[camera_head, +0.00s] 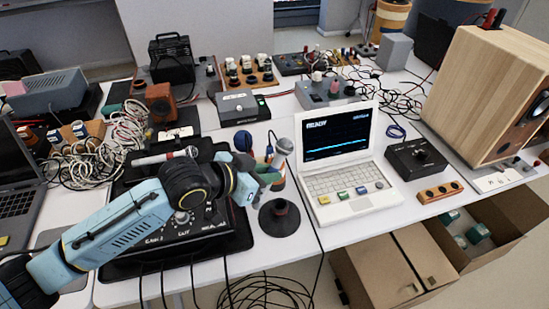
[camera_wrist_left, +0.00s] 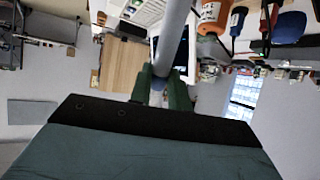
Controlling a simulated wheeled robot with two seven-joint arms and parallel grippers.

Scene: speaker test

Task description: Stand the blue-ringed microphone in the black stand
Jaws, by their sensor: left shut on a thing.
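My left gripper (camera_head: 272,176) is shut on a grey microphone (camera_head: 283,147), whose round head points up in the head view. I cannot make out its ring clearly. In the left wrist view the pale grey shaft (camera_wrist_left: 173,38) of the microphone runs between the green fingers of my gripper (camera_wrist_left: 164,90). The black stand (camera_head: 279,220) has a round base and a short upright socket. It stands on the white table just in front of my gripper, apart from the microphone. Another microphone (camera_head: 165,157) with a red ring lies on the black mat. My right gripper is out of view.
A white laptop (camera_head: 341,180) stands close to the right of the stand. A black mixer box (camera_head: 195,238) sits under my left arm. Cables hang over the front edge of the table.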

